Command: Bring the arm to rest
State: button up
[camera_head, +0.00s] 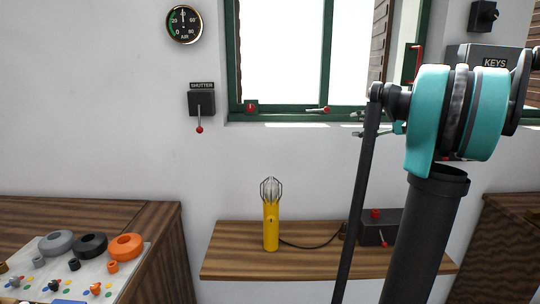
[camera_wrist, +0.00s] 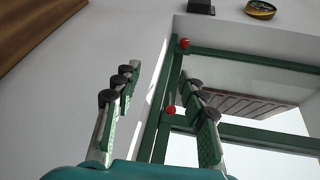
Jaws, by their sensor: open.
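My gripper (camera_wrist: 162,80) is open in the wrist view, with its two green and grey fingers apart and nothing between them. In the head view my gripper (camera_head: 360,125) is mostly hidden behind my teal and black arm, in front of the lower part of the window. My arm is raised at the right of the head view, and its dark lower link rises from the bottom edge.
A green-framed window (camera_head: 236,70) lies behind my gripper, with red-knobbed latches. A wooden shelf (camera_head: 225,262) holds a yellow caged lamp (camera_head: 271,228) and a dark box (camera_head: 388,222). Left, a bench (camera_head: 160,225) bears rings and small parts. A shutter lever (camera_head: 200,115) is on the wall.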

jog(key=s+a+f+n+g+h, duration=0.15)
jog(key=s+a+f, duration=0.25)
jog(key=f, duration=0.5)
jog(key=s+a+f+g+h, duration=0.1)
jog(key=s+a+f+h, duration=0.3)
jog(key=f, duration=0.4)
jog(key=s+a+f+g+h, duration=0.1)
jog(key=s+a+f+h, duration=0.15)
jog(key=a+f, duration=0.45)
jog(key=s+d+f+n+h, duration=0.2)
jog(key=s+f+h, duration=0.1)
jog(key=s+f, duration=0.4)
jog(key=s+d+f+n+t+h, duration=0.1)
jog(key=s+d+f+n+h, duration=0.1)
jog(key=s+f, duration=0.6)
notch_tip(320, 180, down, 3)
jog(key=shift+d+r+n+h, duration=0.15)
jog(key=shift+d+n+h, duration=0.25)
jog(key=shift+h, duration=0.4)
